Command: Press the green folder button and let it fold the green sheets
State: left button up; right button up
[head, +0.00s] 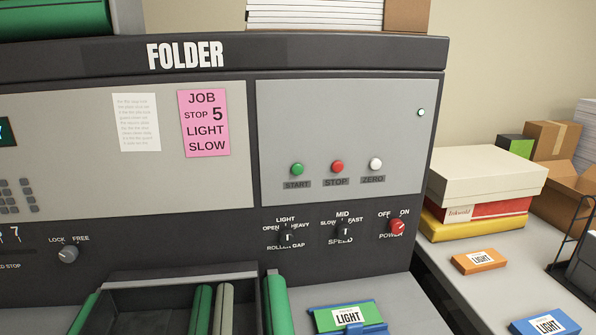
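The folder machine (350,110) fills most of the head view. Its green START button (297,169) sits on the pale right panel, left of the red STOP button (337,167) and the white ZERO button (376,164). A pink job card (204,123) reads "JOB STOP 5 LIGHT SLOW". Below the buttons are the roller gap knob (288,236), the speed knob (345,231) and the red power knob (397,226), whose exact pointing is hard to tell. A green pack marked LIGHT (328,319) lies on something blue at the bottom. Neither gripper is in view.
A dark tray (150,299) with green and grey rollers juts out at the bottom. A lock knob (68,253) is at left. The side table on the right holds stacked boxes (485,178), an orange LIGHT pack (479,261) and a blue one (545,325). Space before the buttons is clear.

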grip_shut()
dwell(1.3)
